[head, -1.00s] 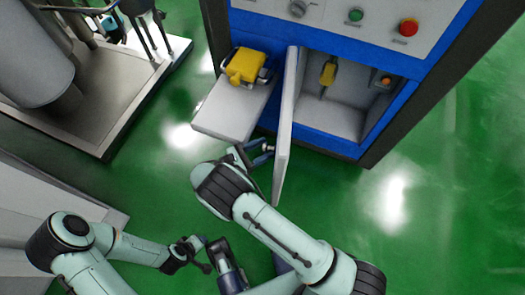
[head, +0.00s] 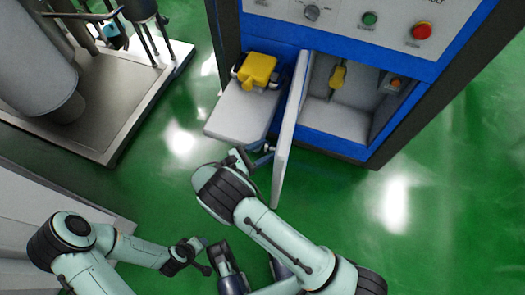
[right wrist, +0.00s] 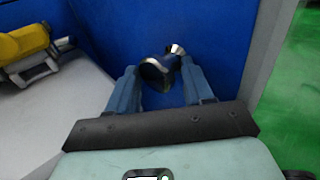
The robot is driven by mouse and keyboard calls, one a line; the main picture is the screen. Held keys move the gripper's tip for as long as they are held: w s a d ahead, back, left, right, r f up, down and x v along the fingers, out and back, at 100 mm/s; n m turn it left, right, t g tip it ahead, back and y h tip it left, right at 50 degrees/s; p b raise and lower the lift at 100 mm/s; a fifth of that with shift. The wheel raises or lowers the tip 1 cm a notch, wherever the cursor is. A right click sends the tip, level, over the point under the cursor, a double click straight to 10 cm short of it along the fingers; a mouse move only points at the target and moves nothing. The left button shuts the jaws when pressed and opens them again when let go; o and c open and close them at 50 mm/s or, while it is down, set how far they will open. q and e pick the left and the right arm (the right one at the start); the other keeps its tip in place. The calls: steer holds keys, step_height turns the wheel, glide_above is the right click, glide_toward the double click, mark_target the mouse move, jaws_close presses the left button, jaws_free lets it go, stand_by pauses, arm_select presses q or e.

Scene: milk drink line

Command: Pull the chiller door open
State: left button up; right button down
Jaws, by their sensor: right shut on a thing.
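The chiller door (head: 288,130) is a pale panel standing swung out from the blue cabinet, seen nearly edge-on in the head view. My right gripper (head: 258,158) is at the left side of the door, near its outer end. In the right wrist view, my right gripper (right wrist: 160,78) is shut on the door handle (right wrist: 157,71), a dark, shiny piece on the blue face. Part of the handle is hidden between the fingers. The end of my left arm (head: 192,252) is low in the head view, away from the door; its finger opening is unclear.
The open chiller compartment (head: 340,115) holds a yellow-handled item (head: 337,77). A pale shelf (head: 238,112) with a yellow device (head: 257,70) juts out left of the door. A metal platform (head: 100,105) stands at upper left. Green floor is clear at right.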

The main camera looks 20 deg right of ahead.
steer(key=shift+w+d+r, duration=0.25)
steer(key=shift+w+d, duration=0.3)
steer(key=shift+w, duration=0.15)
steer(key=c, duration=0.7)
jaws_free()
steer(key=shift+c, duration=0.2)
steer(key=shift+o, duration=1)
steer(key=shift+w+d+f, duration=0.1)
steer(key=shift+w+d, duration=0.05)
arm_select(q)
steer(key=shift+w+d, duration=0.1)
steer(key=shift+w+f, duration=0.2)
steer(key=shift+w, duration=0.05)
arm_select(e)
steer(key=s+a, duration=0.3)
steer(key=a, duration=1)
steer(key=shift+a, duration=0.4)
